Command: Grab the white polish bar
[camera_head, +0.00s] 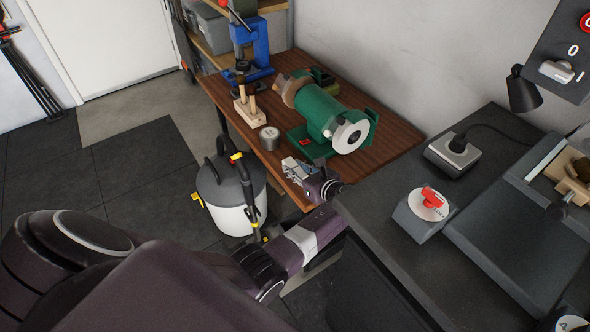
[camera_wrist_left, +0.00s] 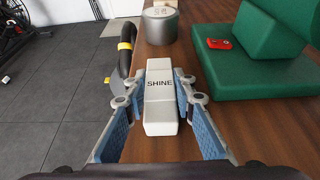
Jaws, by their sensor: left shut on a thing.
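The white polish bar (camera_wrist_left: 160,98) has "SHINE" printed on its face and lies lengthwise between my fingers in the left wrist view, over the wooden bench top. My left gripper (camera_wrist_left: 160,80) is shut on it, with a blue-padded finger along each side. In the head view my left gripper (camera_head: 297,168) is low at the front edge of the bench; the bar is hard to make out there. I cannot tell whether the bar still touches the wood. My right gripper is not in view.
A grey metal can (camera_head: 269,138) stands just beyond the gripper. The green bench grinder (camera_head: 318,112) is behind it, with a wooden block holder (camera_head: 249,110) to the left. A white and grey vacuum (camera_head: 230,200) stands on the floor beside the wooden workbench (camera_head: 385,160).

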